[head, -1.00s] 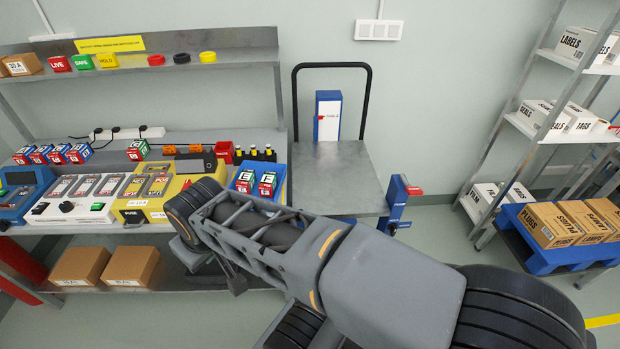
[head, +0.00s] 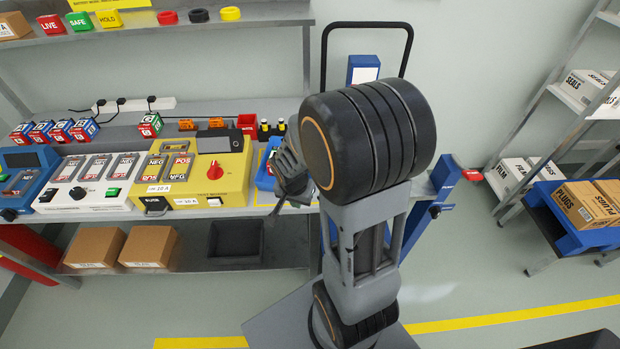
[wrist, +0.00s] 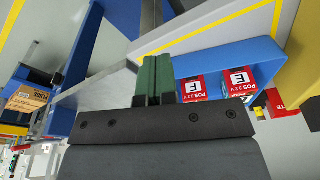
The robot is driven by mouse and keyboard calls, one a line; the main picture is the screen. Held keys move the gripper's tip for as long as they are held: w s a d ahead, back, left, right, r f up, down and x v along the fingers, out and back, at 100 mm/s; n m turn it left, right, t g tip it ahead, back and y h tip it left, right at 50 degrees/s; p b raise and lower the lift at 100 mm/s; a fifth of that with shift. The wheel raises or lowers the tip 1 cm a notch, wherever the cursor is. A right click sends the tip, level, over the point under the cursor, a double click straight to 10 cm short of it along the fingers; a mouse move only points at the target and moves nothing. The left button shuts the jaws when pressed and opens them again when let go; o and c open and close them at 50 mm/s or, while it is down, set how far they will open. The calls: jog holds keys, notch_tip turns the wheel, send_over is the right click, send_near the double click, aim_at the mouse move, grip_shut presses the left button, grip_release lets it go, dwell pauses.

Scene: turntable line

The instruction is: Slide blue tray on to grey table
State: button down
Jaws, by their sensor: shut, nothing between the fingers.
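The blue tray (head: 264,172) sits on the workbench at the right of the yellow tester, mostly hidden behind my arm in the head view. The grey table (wrist: 95,97) shows at left in the wrist view. In the head view my arm hides most of the table's top.
The yellow tester (head: 200,176) stands left of the tray. A black handle (head: 324,60) and a blue post (head: 363,66) rise behind my arm. A blue pallet with boxes (head: 588,205) stands at right. Open floor lies between.

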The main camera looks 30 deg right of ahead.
jog(key=shift+m, duration=0.3)
jog(key=w+d+p, duration=0.1)
jog(key=w+d, duration=0.1)
jog(key=d, duration=0.1)
jog(key=w+d, duration=0.2)
jog(key=d, duration=0.1)
jog(key=w+d+f+p, duration=0.1)
jog(key=w+d, duration=0.2)
jog(key=shift+d+p, duration=0.3)
jog(key=shift+p, duration=0.05)
jog(key=shift+d+f, duration=0.15)
jog(key=shift+f, duration=0.65)
jog(key=shift+s+b, duration=0.1)
jog(key=shift+b, duration=0.25)
